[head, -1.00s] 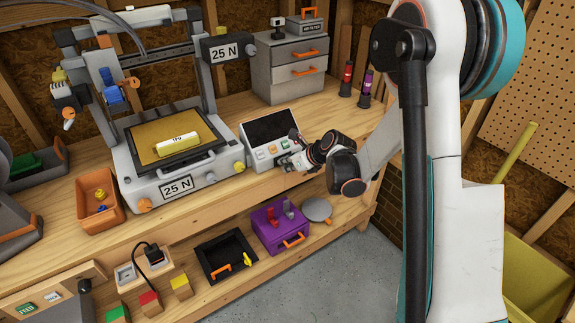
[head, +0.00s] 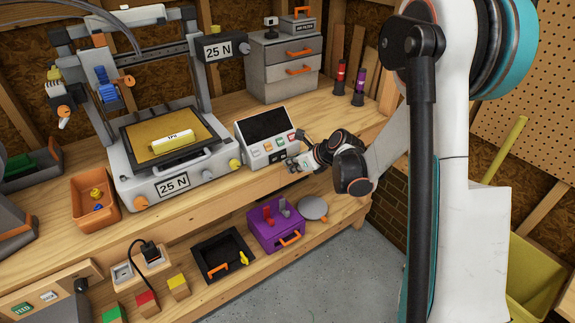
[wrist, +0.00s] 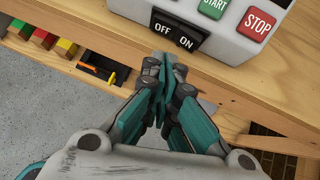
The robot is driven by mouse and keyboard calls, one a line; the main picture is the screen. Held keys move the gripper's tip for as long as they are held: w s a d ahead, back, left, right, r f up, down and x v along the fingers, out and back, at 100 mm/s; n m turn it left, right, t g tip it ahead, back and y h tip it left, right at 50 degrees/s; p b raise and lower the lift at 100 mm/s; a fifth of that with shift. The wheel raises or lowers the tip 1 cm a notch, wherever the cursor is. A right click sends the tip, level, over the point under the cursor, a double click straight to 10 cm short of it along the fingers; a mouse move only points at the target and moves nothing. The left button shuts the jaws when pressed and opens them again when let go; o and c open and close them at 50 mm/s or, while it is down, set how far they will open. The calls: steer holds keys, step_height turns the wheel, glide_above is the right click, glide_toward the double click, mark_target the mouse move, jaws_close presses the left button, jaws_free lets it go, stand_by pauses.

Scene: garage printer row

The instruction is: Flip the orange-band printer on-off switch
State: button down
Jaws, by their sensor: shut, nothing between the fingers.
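A white control box (head: 244,139) with a dark screen stands right of the large printer (head: 125,178). The wrist view shows its black OFF/ON switch (wrist: 176,30) low on its front, below the START and STOP buttons. The rocker's tilt is hard to tell. My gripper (wrist: 163,62) is shut and empty, its fingertips just below the switch near the bench's front edge. A small gap seems to separate them. In the head view my gripper (head: 292,166) is at the box's lower right corner. I cannot make out an orange band on the printer.
An orange bin (head: 82,213) stands left of the printer and a grey drawer unit (head: 262,88) behind the box. The lower shelf holds a black tray (head: 205,262), a purple box (head: 262,236) with levers, and colored blocks. Grey floor lies in front.

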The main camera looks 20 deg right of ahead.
steer(key=s+a+p+v, duration=0.1)
steer(key=p+v, duration=0.2)
steer(key=v, duration=0.7)
steer(key=shift+s+p, duration=0.3)
steer(key=shift+p, duration=0.05)
